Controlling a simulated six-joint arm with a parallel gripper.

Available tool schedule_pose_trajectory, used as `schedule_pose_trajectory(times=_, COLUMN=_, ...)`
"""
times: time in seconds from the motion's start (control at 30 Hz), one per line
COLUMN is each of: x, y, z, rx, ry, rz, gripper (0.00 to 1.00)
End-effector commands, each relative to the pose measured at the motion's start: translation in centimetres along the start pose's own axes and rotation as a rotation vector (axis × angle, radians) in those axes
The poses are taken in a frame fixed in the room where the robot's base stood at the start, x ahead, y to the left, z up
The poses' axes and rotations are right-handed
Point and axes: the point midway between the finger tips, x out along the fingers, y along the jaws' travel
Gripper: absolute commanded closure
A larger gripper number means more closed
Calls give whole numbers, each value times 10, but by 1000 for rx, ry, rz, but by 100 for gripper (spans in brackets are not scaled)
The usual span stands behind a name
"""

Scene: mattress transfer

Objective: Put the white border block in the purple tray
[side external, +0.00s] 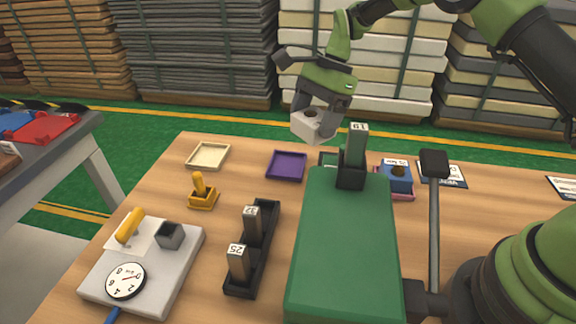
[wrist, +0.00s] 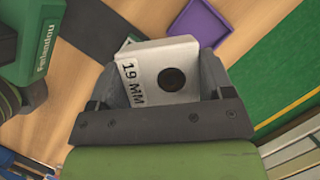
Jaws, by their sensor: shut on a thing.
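The white border block (side external: 309,127), marked "19 MM" with a dark round hole, is held in my gripper (side external: 315,112). In the wrist view the block (wrist: 155,72) sits between the two fingers of my gripper (wrist: 165,85), which are shut on it. The purple tray (side external: 286,165) lies on the table, empty, below and a little left of the block in the side view. In the wrist view the tray (wrist: 198,22) shows at the top, beyond the block and apart from it.
A cream tray (side external: 208,156) lies left of the purple one. A blue block (side external: 396,176) sits in a pink tray to the right. A green machine (side external: 343,240) with an upright post marked 19 (side external: 355,150) stands near. A yellow-handled stamp (side external: 200,190) and a black rack (side external: 253,250) stand in front.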

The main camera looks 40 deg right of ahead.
Motion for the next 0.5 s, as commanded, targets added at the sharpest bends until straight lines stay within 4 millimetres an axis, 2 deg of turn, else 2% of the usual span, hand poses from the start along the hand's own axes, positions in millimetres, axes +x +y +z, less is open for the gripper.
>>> schedule_pose_trajectory(times=0.2, x=12, y=-37, z=5, rx=413, ry=1, rz=-174, gripper=51)
schedule_pose_trajectory(times=0.33, x=16, y=-52, z=7, rx=590, ry=1, rz=-247, gripper=51)
schedule_pose_trajectory(times=0.5, x=19, y=-62, z=8, rx=725, ry=3, rz=-301, gripper=51)
